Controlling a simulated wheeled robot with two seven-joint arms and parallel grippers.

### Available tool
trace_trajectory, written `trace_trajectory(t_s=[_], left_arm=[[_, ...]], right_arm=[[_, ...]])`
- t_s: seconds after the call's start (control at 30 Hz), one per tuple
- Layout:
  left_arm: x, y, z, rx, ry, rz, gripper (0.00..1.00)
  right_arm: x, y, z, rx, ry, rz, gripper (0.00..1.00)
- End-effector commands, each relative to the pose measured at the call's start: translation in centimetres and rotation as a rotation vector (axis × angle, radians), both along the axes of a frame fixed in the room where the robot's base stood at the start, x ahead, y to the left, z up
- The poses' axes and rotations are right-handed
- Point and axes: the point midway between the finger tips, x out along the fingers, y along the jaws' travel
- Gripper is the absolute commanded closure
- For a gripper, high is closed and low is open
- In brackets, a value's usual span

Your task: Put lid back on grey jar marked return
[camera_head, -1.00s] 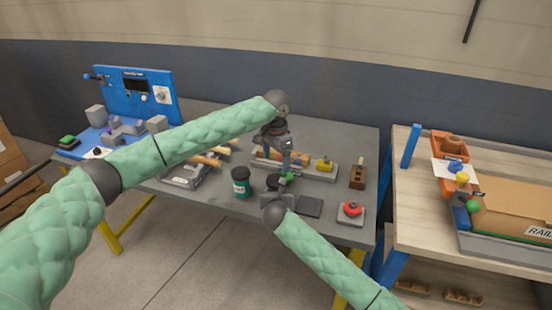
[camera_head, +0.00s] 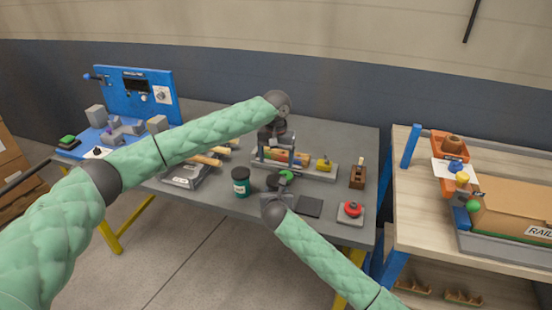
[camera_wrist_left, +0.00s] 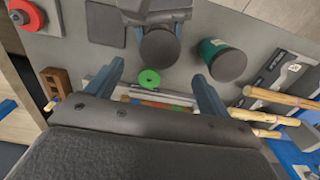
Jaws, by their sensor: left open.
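A dark grey jar (camera_head: 272,181) stands near the table's front edge; the left wrist view also shows it (camera_wrist_left: 159,50). No return mark is readable on it. A small green disc with a centre hole (camera_head: 286,176) shows just beyond the jar, and in the left wrist view (camera_wrist_left: 149,79); I cannot tell whether it belongs to the lid. My left gripper (camera_head: 278,162) is open above the disc, its fingers apart on both sides in the left wrist view (camera_wrist_left: 158,72). My right gripper (camera_head: 275,200) is at the jar's near side; its grip is hidden.
A dark green jar with a white label (camera_head: 241,183) stands left of the grey jar. A dark square pad (camera_head: 310,206) and a red button box (camera_head: 351,211) lie to the right. A fixture with wooden pieces (camera_head: 320,170) is behind, and turned sticks (camera_head: 205,159) lie left.

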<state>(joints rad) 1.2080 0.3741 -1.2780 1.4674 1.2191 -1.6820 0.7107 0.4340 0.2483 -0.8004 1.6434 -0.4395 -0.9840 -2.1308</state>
Motion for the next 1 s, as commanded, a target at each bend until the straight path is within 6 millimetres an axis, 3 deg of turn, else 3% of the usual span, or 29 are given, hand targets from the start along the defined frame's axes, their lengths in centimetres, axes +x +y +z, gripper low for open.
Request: trace_trajectory(t_s=[0.17,0.6,1.0], left_arm=[[0.0,0.0,-1.3,0.002,0.002,0.0,0.2],[0.0,0.0,-6.9,0.002,0.002,0.0,0.2],[0.0,0.0,-8.0,0.0,0.0,-0.001,0.2]], right_arm=[[0.0,0.0,0.0,0.0,0.0,0.0,1.0],[0.0,0.0,0.0,0.0,0.0,0.0,1.0],[0.0,0.0,0.0,0.0,0.0,0.0,1.0]])
